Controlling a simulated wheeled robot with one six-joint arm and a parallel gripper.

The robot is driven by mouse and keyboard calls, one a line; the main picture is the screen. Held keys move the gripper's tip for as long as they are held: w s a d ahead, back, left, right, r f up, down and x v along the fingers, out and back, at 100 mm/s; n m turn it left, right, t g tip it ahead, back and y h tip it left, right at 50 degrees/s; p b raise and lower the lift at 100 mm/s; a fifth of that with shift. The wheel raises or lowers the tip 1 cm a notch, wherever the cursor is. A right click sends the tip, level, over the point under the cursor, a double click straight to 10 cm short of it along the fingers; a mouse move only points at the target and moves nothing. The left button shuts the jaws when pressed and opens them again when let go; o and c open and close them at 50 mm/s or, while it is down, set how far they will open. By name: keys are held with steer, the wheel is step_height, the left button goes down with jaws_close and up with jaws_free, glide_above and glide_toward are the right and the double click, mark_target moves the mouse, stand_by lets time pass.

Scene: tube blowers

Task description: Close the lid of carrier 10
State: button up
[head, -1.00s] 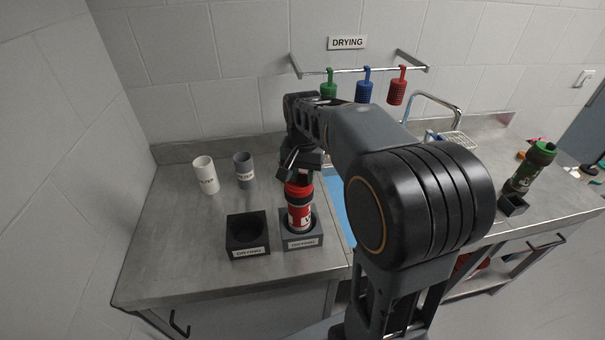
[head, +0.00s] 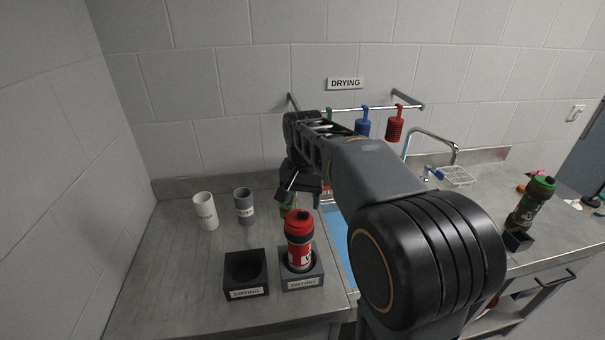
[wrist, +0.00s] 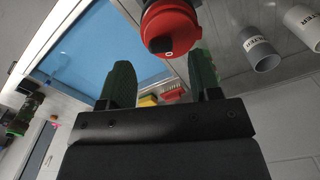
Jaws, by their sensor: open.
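A red and black carrier (head: 299,249) stands upright in the right one of two black holders marked DRYING. Its white label is partly readable, and I cannot make out a full number. Its red lid (head: 298,219) is on top; in the wrist view the red lid (wrist: 169,30) has a small dark spot, and I cannot tell whether it is fully closed. My gripper (head: 293,205) is open and empty, just behind and above the lid in the head view. In the wrist view its green fingers (wrist: 163,75) are spread apart, with the lid beyond them near the top edge, not gripped.
The left DRYING holder (head: 246,288) is empty. White (head: 205,212) and grey (head: 244,207) filter tubes stand behind it. A blue-bottomed sink (head: 337,245) lies right of the carrier. Coloured pieces hang on a wall rail (head: 350,109). A green-topped carrier (head: 531,207) stands far right.

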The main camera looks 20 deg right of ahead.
step_height(320, 180, up, 10)
steer(key=shift+f, duration=0.25)
stand_by(0.5)
steer(key=n+t, duration=0.2)
steer(key=n, duration=0.1)
glide_above(302, 220)
step_height(302, 220, down, 6)
steer(key=shift+f, duration=0.25)
steer(key=s+a+f+n+t, duration=0.2)
steer(key=s+f, duration=0.6)
steer(key=s, duration=0.6)
steer(key=shift+a+f+n, duration=0.15)
steer(key=shift+a+n, duration=0.45)
steer(key=shift+n, duration=0.3)
